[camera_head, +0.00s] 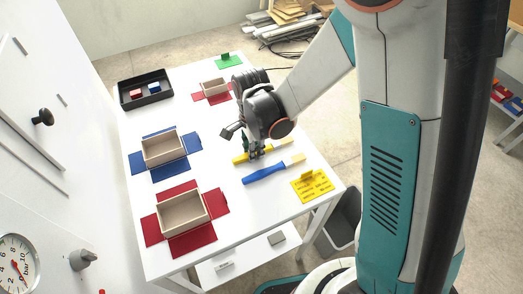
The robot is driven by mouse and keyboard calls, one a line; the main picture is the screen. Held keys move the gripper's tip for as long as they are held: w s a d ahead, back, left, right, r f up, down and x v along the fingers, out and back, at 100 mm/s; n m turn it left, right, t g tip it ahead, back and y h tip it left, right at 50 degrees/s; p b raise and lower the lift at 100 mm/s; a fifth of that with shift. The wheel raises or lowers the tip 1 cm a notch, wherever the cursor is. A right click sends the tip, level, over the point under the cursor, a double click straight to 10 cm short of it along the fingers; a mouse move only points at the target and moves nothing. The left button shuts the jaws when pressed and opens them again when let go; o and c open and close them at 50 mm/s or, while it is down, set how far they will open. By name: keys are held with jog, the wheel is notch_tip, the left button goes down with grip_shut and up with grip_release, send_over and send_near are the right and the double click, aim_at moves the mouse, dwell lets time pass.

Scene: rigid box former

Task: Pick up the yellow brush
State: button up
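The yellow brush (273,148) lies on the white table (229,228), with its pale bristle end toward the right. My gripper (257,154) points down at the left part of the brush, with its fingertips at the handle. The fingers are small and dark here, and I cannot tell whether they are closed on the handle. Part of the brush is hidden behind the fingers. A blue brush (268,172) lies just in front of the yellow one, roughly parallel to it and apart from it.
Open boxes on red (179,243) and blue (173,172) sheets stand along the left side. A black tray (143,101) holds small blocks at the far left. A yellow perforated sheet (318,190) lies near the right edge, a green piece (230,61) at the back.

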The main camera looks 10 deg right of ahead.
grip_shut()
notch_tip(320, 180, up, 20)
jog(key=p, duration=1.3)
dwell(0.9)
